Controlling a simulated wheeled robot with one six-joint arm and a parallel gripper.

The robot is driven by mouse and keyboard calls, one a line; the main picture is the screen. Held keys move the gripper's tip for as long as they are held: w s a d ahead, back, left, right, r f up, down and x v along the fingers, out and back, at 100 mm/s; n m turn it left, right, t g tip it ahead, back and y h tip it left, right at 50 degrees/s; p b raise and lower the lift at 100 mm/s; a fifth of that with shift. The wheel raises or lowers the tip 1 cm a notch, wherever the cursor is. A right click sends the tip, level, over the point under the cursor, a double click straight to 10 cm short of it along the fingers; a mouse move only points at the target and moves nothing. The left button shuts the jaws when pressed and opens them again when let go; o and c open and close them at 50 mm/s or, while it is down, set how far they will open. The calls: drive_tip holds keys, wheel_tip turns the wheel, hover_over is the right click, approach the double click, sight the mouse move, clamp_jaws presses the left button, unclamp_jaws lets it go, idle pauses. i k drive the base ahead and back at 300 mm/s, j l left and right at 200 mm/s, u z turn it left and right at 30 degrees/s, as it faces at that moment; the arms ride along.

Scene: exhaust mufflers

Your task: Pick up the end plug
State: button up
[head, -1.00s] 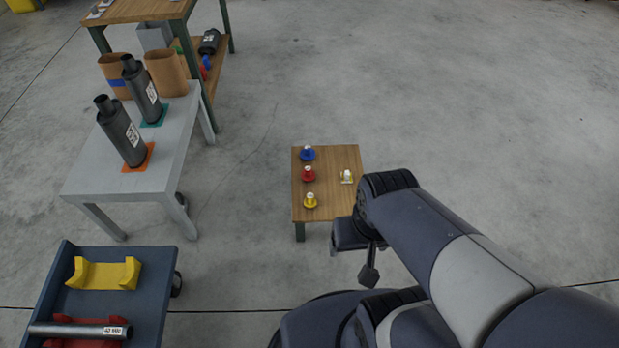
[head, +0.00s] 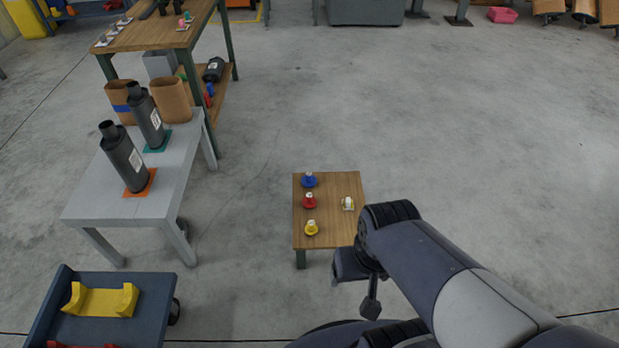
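Several small plug-like parts stand on a low wooden table in the head view: a blue one (head: 309,181), a red one (head: 309,202) and a yellow one (head: 311,229), each with a pale top. A white piece with some yellow (head: 348,204) is at the table's right side. Which of them is the end plug I cannot tell. My gripper (head: 370,307) seems to be the dark end below my arm, in front of the table's near right corner. It is apart from the parts, and its fingers cannot be made out.
The low wooden table (head: 328,241) stands on open concrete floor. At left, a grey table (head: 84,206) holds two dark mufflers (head: 121,159) and brown cylinders (head: 171,99). A blue cart (head: 48,315) with a yellow cradle (head: 101,301) is at lower left. A wooden workbench (head: 150,35) stands behind.

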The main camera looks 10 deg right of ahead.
sight(308, 202)
drive_tip(key=u, duration=2.85)
drive_tip(key=z, duration=2.85)
drive_tip(key=i+z, duration=0.55)
drive_tip(key=i+j, duration=0.05)
drive_tip(key=i, duration=0.05)
